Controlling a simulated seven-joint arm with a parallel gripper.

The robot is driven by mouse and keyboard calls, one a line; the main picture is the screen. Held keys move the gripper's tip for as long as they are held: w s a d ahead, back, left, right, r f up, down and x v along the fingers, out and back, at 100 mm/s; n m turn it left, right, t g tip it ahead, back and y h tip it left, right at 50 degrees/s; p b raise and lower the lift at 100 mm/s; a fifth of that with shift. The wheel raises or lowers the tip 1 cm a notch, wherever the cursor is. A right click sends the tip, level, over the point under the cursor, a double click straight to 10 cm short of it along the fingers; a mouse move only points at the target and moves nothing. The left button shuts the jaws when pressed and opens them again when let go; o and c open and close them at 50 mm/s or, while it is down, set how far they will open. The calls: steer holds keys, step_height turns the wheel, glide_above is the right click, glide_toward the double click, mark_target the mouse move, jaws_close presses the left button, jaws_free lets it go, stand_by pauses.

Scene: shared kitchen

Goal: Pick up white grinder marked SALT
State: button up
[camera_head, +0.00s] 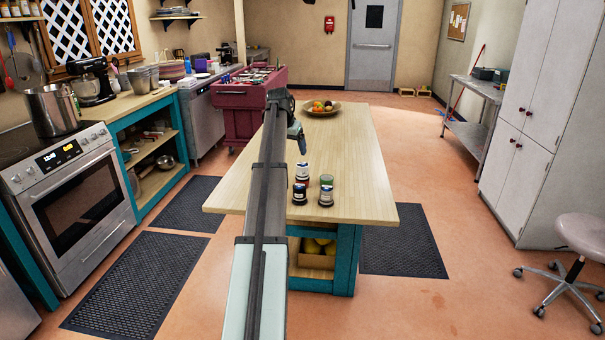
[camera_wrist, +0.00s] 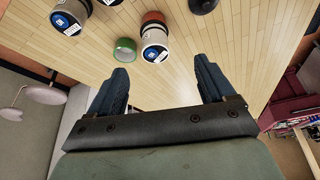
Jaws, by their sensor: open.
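Several small jar-like items stand in a cluster on the wooden island top (camera_head: 350,150). Among them are dark-and-white jars with labels, at the front left (camera_head: 299,194), front right (camera_head: 326,197) and back (camera_head: 302,170). The label lettering is too small to read, so I cannot tell which is the SALT grinder. In the wrist view, one labelled white-and-dark jar (camera_wrist: 155,42) lies beyond my fingertips and another (camera_wrist: 69,18) is at upper left. My gripper (camera_wrist: 163,78) is open and empty. In the head view it (camera_head: 297,138) hangs over the island, behind the cluster.
A green-topped item (camera_head: 326,180) stands among the jars; a green round thing (camera_wrist: 124,50) shows beside the nearer jar in the wrist view. A fruit bowl (camera_head: 322,108) is at the island's far end. The island's right side is clear.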

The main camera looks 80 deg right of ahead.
mark_target(300, 166)
steer(key=x, duration=0.5)
steer(key=s+x, duration=0.1)
steer(key=x, duration=0.2)
steer(key=shift+s+d+f, duration=0.1)
steer(key=shift+d, duration=0.15)
steer(key=shift+x, duration=2.55)
steer(key=shift+s, duration=0.15)
steer(key=c, duration=1.4)
